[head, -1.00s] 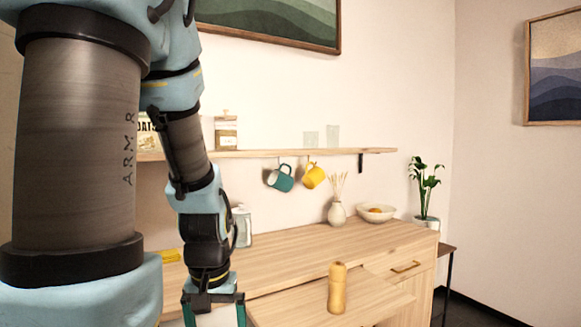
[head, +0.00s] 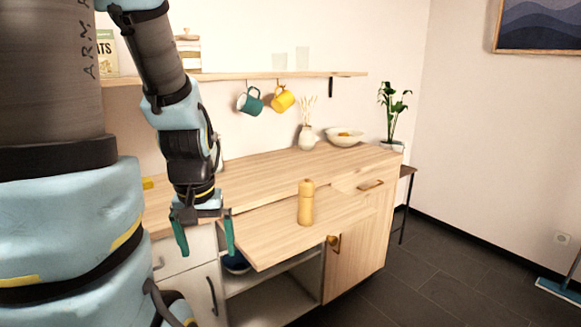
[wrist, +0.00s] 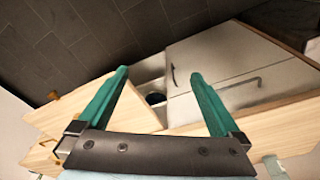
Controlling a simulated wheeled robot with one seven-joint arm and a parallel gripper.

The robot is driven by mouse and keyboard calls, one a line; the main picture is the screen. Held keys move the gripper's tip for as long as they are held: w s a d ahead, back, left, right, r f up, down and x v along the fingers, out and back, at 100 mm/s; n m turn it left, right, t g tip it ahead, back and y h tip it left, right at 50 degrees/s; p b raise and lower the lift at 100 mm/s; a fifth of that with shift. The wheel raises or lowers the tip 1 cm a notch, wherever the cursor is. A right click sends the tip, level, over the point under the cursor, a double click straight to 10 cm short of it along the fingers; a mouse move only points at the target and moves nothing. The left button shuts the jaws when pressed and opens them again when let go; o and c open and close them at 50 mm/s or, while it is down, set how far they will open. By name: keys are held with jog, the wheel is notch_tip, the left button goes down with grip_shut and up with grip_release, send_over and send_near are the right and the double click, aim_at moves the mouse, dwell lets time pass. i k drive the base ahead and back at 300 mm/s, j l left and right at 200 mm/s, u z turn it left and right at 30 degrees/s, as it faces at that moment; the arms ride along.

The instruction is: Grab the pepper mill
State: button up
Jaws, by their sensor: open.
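The pepper mill (head: 306,202) is a small, light-wood turned cylinder with a rounded knob on top. In the head view it stands upright on a pale wooden board (head: 270,242) that juts out at the front of the cabinet. My gripper (head: 206,250) hangs to the left of the mill, fingers pointing down, open and empty, in front of the cabinet. In the wrist view the two teal fingers (wrist: 160,80) are spread wide with nothing between them. I cannot make out the mill in the wrist view.
The wooden counter (head: 270,175) lies behind the board. A teal mug (head: 249,102) and a yellow mug (head: 282,98) hang under the shelf (head: 230,76).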

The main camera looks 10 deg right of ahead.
aim_at(306, 213)
jog(key=i+l+u, duration=0.15)
jog(key=l+u, duration=0.35)
jog(key=l, duration=0.15)
jog(key=l+u, duration=0.5)
jog(key=l, duration=0.15)
jog(key=k+l+u, duration=0.15)
jog(key=l+u, duration=0.35)
jog(key=l, duration=0.15)
jog(key=k+l+u, duration=0.25)
jog(key=l+u, duration=0.25)
jog(key=k+l+u, duration=0.8)
jog(key=u, duration=0.15)
jog(key=k+l+u, duration=0.3)
jog(key=k+u, duration=0.7)
jog(key=i, duration=0.05)
